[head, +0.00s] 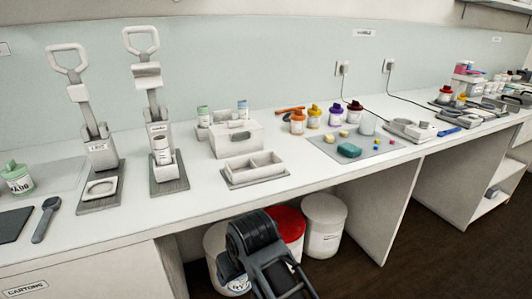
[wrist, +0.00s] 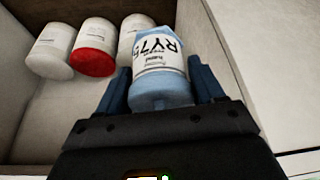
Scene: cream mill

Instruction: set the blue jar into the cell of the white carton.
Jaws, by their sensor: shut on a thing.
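The blue jar (wrist: 161,88) has a white label with dark print and fills the space between the dark blue fingers of my gripper (wrist: 158,72) in the wrist view. My gripper is shut on it. The white carton (head: 253,177) is a low open box on a grey mat on the bench top in the head view. A divider splits its inside, and what I see of its cells looks empty. In the head view my dark arm is low in front of the bench, below the top and apart from the carton; the grip is not clear there.
White tubs stand under the bench, one with a red lid (head: 287,222) and one at the right (head: 323,222). A white box (head: 237,140) stands behind the carton. Several coloured jars and a grey mat (head: 375,149) are to its right. Two lever stands (head: 165,160) are to its left.

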